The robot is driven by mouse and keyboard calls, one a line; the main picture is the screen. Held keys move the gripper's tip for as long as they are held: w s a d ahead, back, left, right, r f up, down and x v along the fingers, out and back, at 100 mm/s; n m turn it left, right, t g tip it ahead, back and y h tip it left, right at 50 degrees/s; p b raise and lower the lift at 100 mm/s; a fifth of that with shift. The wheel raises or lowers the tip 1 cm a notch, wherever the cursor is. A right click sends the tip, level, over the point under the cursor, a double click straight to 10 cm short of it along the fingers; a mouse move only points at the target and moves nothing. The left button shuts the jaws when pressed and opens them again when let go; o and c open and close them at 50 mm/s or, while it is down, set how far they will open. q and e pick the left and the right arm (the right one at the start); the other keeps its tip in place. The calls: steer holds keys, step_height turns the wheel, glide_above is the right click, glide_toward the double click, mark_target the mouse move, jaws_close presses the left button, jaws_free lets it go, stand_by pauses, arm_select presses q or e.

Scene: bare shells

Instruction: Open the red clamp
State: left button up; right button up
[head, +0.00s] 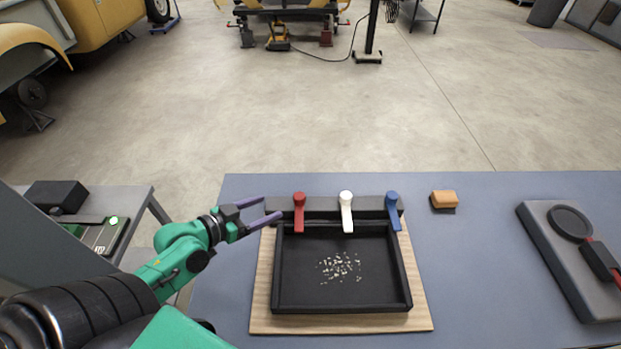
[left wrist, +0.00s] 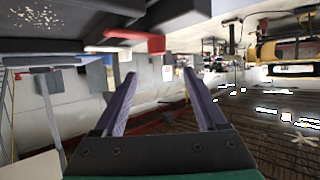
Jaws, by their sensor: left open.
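The red clamp (head: 299,212) is the left one of three levers on a black bar at the tray's back edge. Its lever points toward me, over the tray edge. In the left wrist view the red clamp (left wrist: 150,43) shows just beyond and above the fingertips. My left gripper (head: 272,206) is open and empty, with its purple fingers just left of the red clamp, pointing at it. In the left wrist view the open fingers (left wrist: 159,74) have a clear gap between them. My right gripper is not in view.
A white clamp (head: 346,211) and a blue clamp (head: 393,210) stand to the right. The black tray (head: 293,307) holds pale fragments and sits on a wooden board (head: 261,322). An orange-topped block (head: 443,199) and a grey slab (head: 560,275) lie farther right on the table.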

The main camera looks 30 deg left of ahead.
mark_target(298, 196)
arm_select(q)
steer(key=p+x, duration=0.1)
steer(key=x, duration=0.2)
steer(key=p+x, duration=0.1)
steer(key=x, duration=0.2)
steer(key=shift+d+r, duration=0.25)
steer(key=x, duration=0.5)
steer(key=shift+w+f+p, duration=0.25)
steer(key=shift+p, duration=0.05)
steer(key=shift+w+d+f, duration=0.15)
steer(key=shift+w+d, duration=0.1)
steer(key=shift+w+f, duration=0.1)
jaws_close()
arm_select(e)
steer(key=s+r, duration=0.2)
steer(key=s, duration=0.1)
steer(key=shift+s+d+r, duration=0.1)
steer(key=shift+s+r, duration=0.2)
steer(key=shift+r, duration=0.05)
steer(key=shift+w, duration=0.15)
